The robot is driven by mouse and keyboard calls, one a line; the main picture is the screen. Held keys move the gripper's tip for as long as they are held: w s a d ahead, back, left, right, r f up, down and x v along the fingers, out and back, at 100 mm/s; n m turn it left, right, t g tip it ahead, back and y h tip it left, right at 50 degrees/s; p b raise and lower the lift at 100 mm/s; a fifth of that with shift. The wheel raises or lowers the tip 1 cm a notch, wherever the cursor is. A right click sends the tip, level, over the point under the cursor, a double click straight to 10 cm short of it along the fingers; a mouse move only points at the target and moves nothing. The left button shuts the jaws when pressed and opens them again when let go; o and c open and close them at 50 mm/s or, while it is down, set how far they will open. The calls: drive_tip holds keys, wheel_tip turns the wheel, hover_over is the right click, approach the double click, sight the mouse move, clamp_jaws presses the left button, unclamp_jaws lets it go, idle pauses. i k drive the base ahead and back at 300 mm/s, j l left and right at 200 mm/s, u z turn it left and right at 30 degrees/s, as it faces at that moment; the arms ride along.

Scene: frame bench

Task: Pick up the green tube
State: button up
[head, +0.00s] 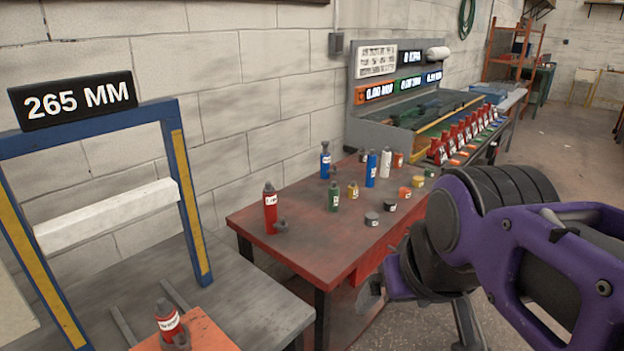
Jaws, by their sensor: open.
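The green tube (334,196) stands upright on the red table (290,243), with a small white label and a dark top. My purple and black arm fills the right side of the head view. My gripper (418,312) is at the lower right, in front of the table's right edge and well apart from the green tube. It is open, with nothing seen between its fingers. Part of it is hidden by my arm.
A blue frame (192,200) stands left over a grey bench. A test station (420,105) is behind.

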sight(333, 200)
drive_tip(key=u, duration=1.35)
drive_tip(key=z, duration=1.4)
drive_tip(key=l+u, duration=0.1)
drive_tip(key=u, duration=0.45)
drive_tip(key=i+l+u, duration=0.3)
drive_tip(key=l+u, duration=0.3)
drive_tip(key=l, duration=0.15)
drive_tip(key=i+l+u, duration=0.15)
drive_tip(key=l, duration=0.25)
drive_tip(key=l+u, duration=0.1)
drive_tip(key=l, duration=0.35)
